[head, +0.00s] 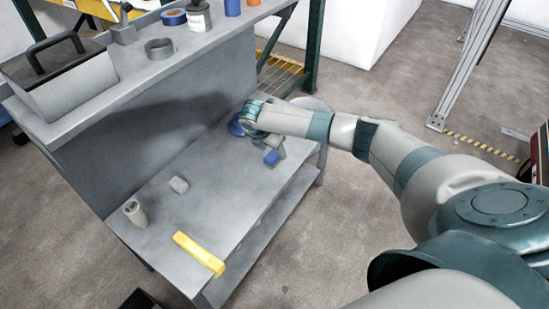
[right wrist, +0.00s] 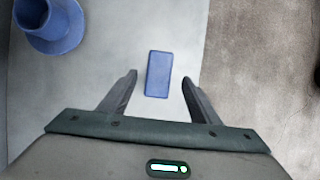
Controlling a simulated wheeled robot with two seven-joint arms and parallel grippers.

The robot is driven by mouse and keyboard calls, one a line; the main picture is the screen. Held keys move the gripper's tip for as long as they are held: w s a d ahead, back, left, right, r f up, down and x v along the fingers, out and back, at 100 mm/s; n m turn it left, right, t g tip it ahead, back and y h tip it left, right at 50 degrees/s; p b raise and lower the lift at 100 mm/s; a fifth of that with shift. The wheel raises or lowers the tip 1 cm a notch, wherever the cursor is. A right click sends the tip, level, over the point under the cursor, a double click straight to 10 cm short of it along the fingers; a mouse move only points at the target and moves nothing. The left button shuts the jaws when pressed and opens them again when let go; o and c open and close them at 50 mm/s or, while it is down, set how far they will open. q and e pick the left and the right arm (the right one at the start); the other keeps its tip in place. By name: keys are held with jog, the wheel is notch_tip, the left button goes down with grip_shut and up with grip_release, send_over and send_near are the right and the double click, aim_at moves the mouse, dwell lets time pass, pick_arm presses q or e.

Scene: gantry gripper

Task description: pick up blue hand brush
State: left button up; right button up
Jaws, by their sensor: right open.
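A small blue rectangular block, which I take for the blue hand brush (head: 272,158), lies on the lower grey surface of the workbench near its right end. In the right wrist view the blue hand brush (right wrist: 158,74) shows as a plain blue rectangle, and no bristles can be made out. My right gripper (head: 275,150) is above it. In the right wrist view my right gripper (right wrist: 159,78) is open, with one finger on each side of the blue shape; I see no contact. My left gripper is not in view.
A blue flanged round piece (right wrist: 50,25) lies close by on the left. A yellow bar (head: 199,253), a grey cylinder (head: 136,213) and a small grey piece (head: 179,185) lie on the same surface. A raised shelf (head: 120,85) with a toolbox (head: 55,75) stands behind.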

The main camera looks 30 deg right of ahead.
aim_at(276, 153)
jog(key=shift+w+d+f, duration=0.15)
jog(key=shift+d+f, duration=0.2)
jog(key=shift+f, duration=0.2)
jog(key=b+x, duration=0.1)
jog(key=x, duration=0.2)
jog(key=shift+w+d, duration=0.15)
jog(key=shift+d, duration=0.05)
jog(key=shift+d+f, duration=0.15)
jog(key=shift+f, duration=0.15)
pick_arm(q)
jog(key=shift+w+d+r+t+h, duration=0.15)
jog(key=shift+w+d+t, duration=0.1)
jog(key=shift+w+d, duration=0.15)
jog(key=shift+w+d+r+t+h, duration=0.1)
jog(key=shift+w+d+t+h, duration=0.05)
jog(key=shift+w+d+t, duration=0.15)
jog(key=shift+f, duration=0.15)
pick_arm(e)
jog(key=c, duration=1.2)
